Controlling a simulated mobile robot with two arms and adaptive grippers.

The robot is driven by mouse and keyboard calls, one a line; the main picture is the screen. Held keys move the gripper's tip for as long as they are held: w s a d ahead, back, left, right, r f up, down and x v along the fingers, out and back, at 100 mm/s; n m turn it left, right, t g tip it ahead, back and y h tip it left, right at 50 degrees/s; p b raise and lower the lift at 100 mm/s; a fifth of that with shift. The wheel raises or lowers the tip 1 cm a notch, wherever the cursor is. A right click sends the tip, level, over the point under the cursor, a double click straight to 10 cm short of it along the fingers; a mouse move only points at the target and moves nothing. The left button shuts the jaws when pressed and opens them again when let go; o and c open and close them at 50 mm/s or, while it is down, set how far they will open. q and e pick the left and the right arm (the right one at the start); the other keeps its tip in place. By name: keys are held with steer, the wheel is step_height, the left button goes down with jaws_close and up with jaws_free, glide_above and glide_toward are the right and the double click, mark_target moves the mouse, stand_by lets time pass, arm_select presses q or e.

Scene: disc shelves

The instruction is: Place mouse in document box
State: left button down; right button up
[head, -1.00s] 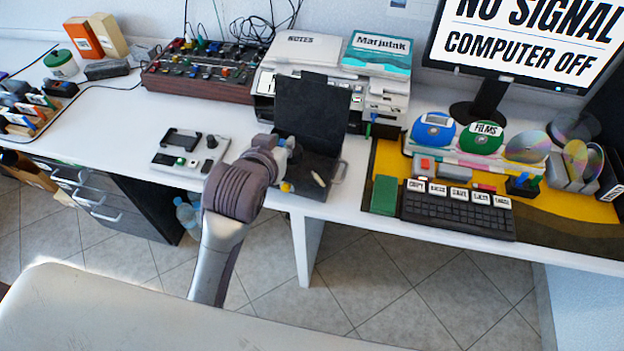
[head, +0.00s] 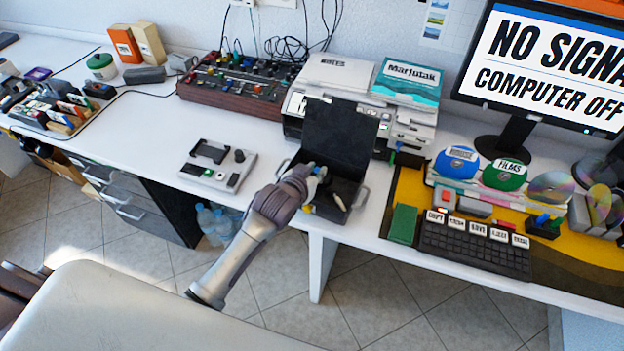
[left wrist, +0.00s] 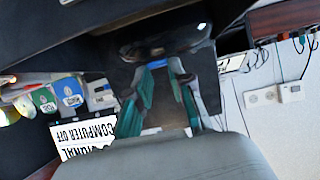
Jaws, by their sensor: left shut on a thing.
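The document box (head: 342,133) is black and stands open on the white desk, its lid raised at the back. My left gripper (head: 318,174) is at the left front of the box, over its opening. In the left wrist view its teal-padded fingers (left wrist: 160,92) close on a dark, glossy rounded thing, which I take to be the mouse (left wrist: 150,47). The mouse is hardly visible in the head view, where the gripper hides it. A small pale elongated item (head: 340,202) shows in the box's right front. My right gripper is not in view.
A grey device panel (head: 218,166) lies left of the box. A printer with notes (head: 335,72) stands behind it. A green block (head: 403,224) and black keyboard (head: 474,246) are to the right. The desk's front edge runs just before the box.

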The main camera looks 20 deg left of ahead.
arm_select(q)
steer(key=shift+a+f, duration=0.15)
steer(key=shift+a, duration=0.15)
steer(key=shift+f, duration=0.4)
step_height(320, 180, down, 3)
steer(key=shift+f, duration=0.15)
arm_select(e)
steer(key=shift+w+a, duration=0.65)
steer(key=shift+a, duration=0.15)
arm_select(q)
steer(key=shift+f, duration=0.1)
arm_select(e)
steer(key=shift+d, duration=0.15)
arm_select(q)
steer(key=c, duration=1)
jaws_free()
steer(key=shift+c, duration=0.2)
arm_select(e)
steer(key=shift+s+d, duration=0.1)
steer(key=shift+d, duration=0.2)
